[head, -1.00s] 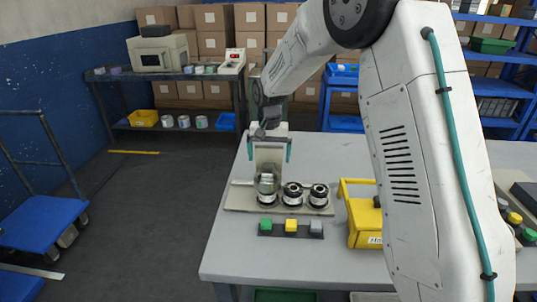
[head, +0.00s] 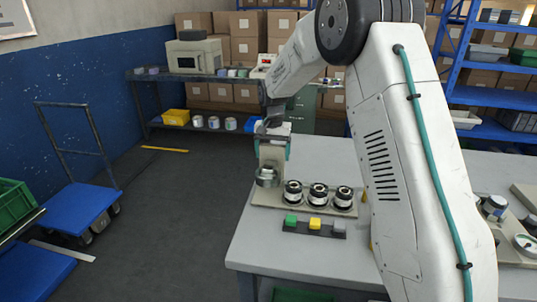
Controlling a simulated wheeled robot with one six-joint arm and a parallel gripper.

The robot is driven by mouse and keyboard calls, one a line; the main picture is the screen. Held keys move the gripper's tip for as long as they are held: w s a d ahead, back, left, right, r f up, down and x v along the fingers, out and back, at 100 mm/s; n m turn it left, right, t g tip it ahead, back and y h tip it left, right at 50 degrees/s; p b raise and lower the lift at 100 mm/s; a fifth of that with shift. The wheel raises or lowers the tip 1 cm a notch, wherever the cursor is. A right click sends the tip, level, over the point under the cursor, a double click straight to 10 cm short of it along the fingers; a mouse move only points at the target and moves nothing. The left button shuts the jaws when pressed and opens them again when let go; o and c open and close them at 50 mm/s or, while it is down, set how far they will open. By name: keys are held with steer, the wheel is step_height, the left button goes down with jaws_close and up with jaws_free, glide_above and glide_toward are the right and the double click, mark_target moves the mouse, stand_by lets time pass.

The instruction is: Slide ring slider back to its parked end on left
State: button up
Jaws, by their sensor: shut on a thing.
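The ring slider is a beige upright block (head: 271,157) with a silver ring (head: 267,176) at its lower front. It stands at the left end of a beige base plate (head: 262,199). Several black-and-silver round pieces sit in a row to its right, clear of the ring; the nearest is the left round piece (head: 293,193). My gripper (head: 272,147) reaches down from above, with teal fingertips on either side of the block, shut on it. The exact gap between ring and plate end is too small to tell.
Green, yellow and grey blocks (head: 315,226) lie on a dark strip in front of the plate. My arm covers much of the grey table (head: 262,243) on the right. A blue trolley (head: 85,207) stands left. The floor (head: 165,215) between is clear.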

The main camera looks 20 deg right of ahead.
steer(key=shift+w+a, duration=0.1)
steer(key=shift+a, duration=0.05)
steer(key=o, duration=1.1)
steer(key=shift+o, duration=1)
steer(key=shift+a, duration=0.25)
steer(key=shift+d+r, duration=0.15)
steer(key=shift+r, duration=0.15)
step_height(320, 180, up, 7)
steer(key=shift+w+r, duration=0.1)
steer(key=shift+r, duration=0.05)
